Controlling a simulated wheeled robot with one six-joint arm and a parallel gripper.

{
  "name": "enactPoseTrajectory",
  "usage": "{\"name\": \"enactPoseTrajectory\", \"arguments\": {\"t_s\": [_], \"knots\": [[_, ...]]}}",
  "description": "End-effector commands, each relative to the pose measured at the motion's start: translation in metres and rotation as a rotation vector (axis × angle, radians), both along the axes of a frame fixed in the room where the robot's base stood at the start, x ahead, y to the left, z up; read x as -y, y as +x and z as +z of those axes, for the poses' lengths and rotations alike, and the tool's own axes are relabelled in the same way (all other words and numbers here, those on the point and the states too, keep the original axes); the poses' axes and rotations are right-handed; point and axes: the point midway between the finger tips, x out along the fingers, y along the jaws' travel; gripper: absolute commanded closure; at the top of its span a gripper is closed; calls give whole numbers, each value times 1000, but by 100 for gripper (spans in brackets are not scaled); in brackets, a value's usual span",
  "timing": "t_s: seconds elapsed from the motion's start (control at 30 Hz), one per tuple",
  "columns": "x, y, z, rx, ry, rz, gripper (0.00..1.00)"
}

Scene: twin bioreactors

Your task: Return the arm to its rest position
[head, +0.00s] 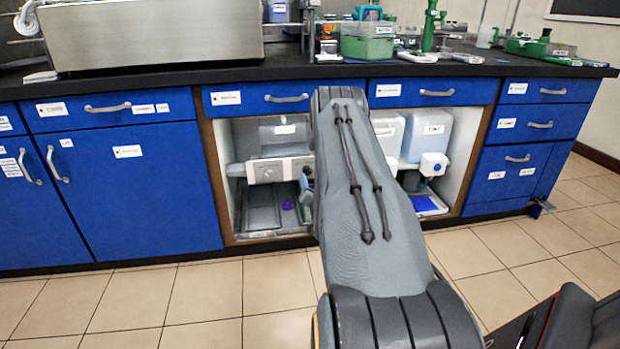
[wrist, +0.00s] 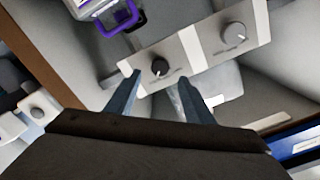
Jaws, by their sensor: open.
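My arm (head: 365,190) reaches forward from the bottom of the head view to the open cabinet bay under the black counter. In that view my gripper is mostly hidden behind the arm. In the wrist view my gripper (wrist: 158,97) is open, with its two blue-grey fingers apart and nothing seen between them. A pale control panel (wrist: 200,50) with a black knob (wrist: 160,67) and a grey knob (wrist: 234,36) lies just beyond the fingertips. I cannot tell whether the fingers touch it. The panel also shows in the head view (head: 270,170), left of my arm.
Blue drawers and doors (head: 140,190) flank the open bay (head: 226,150). White containers (head: 428,130) stand in its right part. The black counter (head: 300,70) carries a metal box (head: 155,35) and a green container (head: 367,45). The tiled floor (head: 200,300) in front is clear.

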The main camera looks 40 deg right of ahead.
Motion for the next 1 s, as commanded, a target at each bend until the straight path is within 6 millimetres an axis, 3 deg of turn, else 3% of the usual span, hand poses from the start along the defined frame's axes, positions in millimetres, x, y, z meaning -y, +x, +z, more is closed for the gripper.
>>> {"name": "enactPoseTrajectory", "arguments": {"t_s": [0.2,0.73,0.87,0.97,1.0], "knots": [[-5,-7,0,0,0,0,52],[-9,-2,2,-7,0,8,52],[-42,24,14,-62,5,54,52],[-92,55,29,-150,13,122,52],[-117,66,35,-193,16,153,52]]}}
